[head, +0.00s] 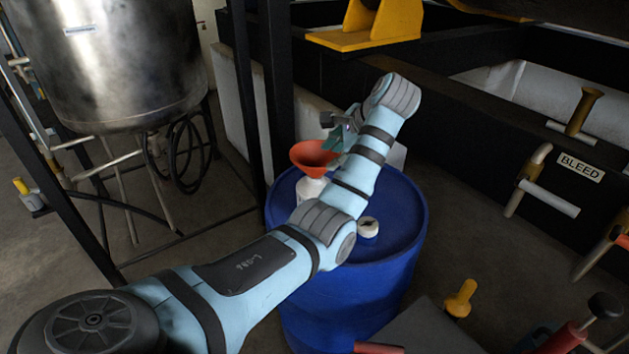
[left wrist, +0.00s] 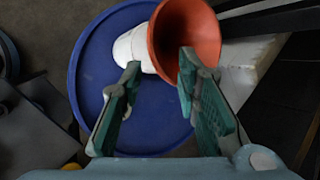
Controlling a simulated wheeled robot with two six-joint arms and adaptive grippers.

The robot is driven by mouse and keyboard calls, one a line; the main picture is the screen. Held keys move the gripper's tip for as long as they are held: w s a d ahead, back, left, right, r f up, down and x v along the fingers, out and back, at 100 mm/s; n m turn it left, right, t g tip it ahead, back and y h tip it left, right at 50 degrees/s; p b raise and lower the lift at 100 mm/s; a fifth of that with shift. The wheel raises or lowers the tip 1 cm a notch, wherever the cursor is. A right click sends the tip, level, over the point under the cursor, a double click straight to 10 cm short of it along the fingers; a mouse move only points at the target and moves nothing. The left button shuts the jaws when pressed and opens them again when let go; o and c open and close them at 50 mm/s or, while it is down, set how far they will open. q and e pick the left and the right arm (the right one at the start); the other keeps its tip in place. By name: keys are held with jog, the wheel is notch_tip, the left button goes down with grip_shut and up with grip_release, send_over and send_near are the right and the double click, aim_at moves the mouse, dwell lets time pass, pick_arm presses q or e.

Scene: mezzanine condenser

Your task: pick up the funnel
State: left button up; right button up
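The orange-red funnel (head: 314,154) sits wide end up in the neck of a white bottle (head: 309,188) on top of a blue drum (head: 395,215). In the left wrist view the funnel (left wrist: 188,30) opens toward the camera, with the white bottle (left wrist: 133,48) to its left. My left gripper (head: 333,142) is at the funnel's right side, close to its rim. In the left wrist view its two green fingers (left wrist: 160,66) are apart, with the near-left part of the funnel's rim between the tips. I cannot tell whether they touch it. My right gripper is out of view.
A small white round piece (head: 368,227) lies on the drum top near my left forearm. A black post (head: 250,90) stands behind left of the drum, and a steel tank (head: 115,60) further left. Handles and a BLEED sign (head: 580,167) are at right.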

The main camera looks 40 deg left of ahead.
aim_at(319, 170)
pick_arm(q)
jog(key=x, duration=0.3)
jog(key=b+x, duration=0.1)
jog(key=x, duration=0.3)
jog(key=b+x, duration=0.1)
jog(key=x, duration=0.2)
jog(key=shift+w+a+f, duration=0.1)
jog(key=shift+w+f, duration=0.1)
jog(key=shift+w, duration=0.25)
grip_shut()
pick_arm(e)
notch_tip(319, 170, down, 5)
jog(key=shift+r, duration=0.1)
